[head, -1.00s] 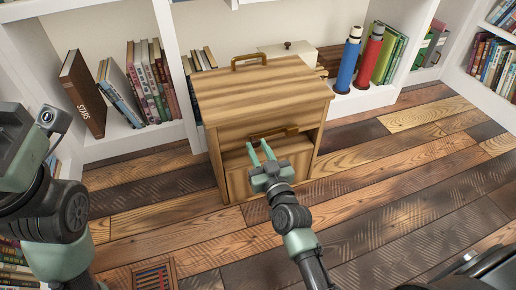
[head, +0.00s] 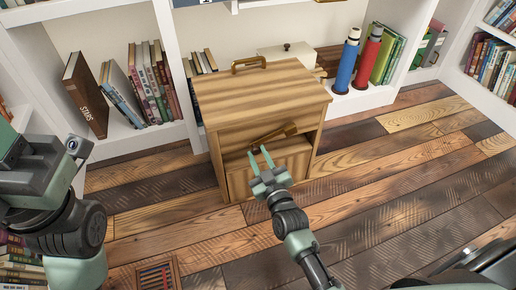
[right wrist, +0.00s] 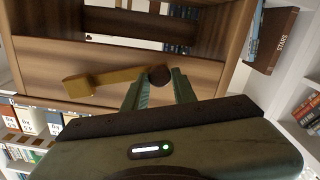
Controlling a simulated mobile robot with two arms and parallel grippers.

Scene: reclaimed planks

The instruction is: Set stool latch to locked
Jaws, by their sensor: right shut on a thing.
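The stool (head: 262,88) is a striped wooden box with a brass handle on top and an open gap in its upper front. Its latch (head: 277,134) is a brass bar on the front, slanted with its left end lower in the head view. My right gripper (head: 258,151) reaches the latch's left end from the front. In the right wrist view, the gripper (right wrist: 158,88) is shut on the dark round knob at the end of the latch (right wrist: 100,80). My left arm shows at the left edge; its fingers are out of the picture.
White shelves with books (head: 152,85) stand behind and beside the stool. A blue bottle (head: 347,62) and a red bottle (head: 369,60) stand at the back right. A floor vent (head: 156,275) lies at the front left. The plank floor right of the stool is clear.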

